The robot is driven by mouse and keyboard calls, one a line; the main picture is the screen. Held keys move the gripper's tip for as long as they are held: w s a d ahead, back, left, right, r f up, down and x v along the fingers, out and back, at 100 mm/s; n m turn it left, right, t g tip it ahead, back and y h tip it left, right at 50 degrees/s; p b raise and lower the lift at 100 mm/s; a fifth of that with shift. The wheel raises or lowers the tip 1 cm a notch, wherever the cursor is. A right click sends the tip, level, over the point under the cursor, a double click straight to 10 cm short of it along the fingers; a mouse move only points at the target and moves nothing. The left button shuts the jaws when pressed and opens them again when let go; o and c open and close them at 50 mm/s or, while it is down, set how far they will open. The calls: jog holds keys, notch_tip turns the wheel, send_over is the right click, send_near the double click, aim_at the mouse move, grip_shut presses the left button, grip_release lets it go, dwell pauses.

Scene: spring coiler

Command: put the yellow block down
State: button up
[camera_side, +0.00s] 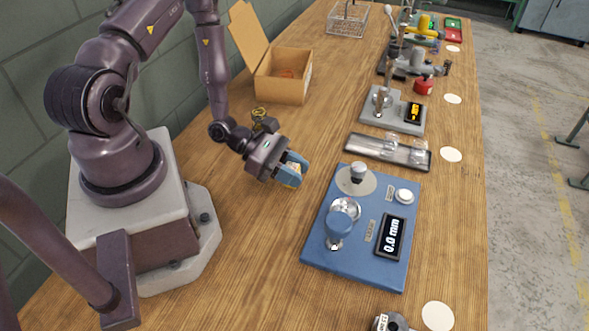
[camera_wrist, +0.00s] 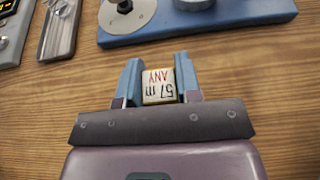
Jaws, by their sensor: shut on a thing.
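My gripper (camera_side: 291,169) is shut on the yellow block (camera_side: 294,168). In the wrist view the block (camera_wrist: 158,86) sits between the two blue fingers of my gripper (camera_wrist: 159,80). Its face toward the camera is pale with a yellow edge and printed text that reads upside down, "57 m" and "ANY". In the side view my gripper is over bare wooden table, left of the blue gauge base. My fingers partly hide the block there. I cannot tell whether the block touches the table.
The blue base (camera_side: 318,247) carries a knob, discs and a display reading 0.0 mm. A grey tray (camera_side: 361,146) with clear pieces lies beyond it. An open cardboard box (camera_side: 281,88) stands at the back left. The wooden table (camera_side: 252,245) is clear around my gripper.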

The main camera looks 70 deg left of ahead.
jog(key=shift+f, duration=0.15)
jog(key=o, duration=0.9)
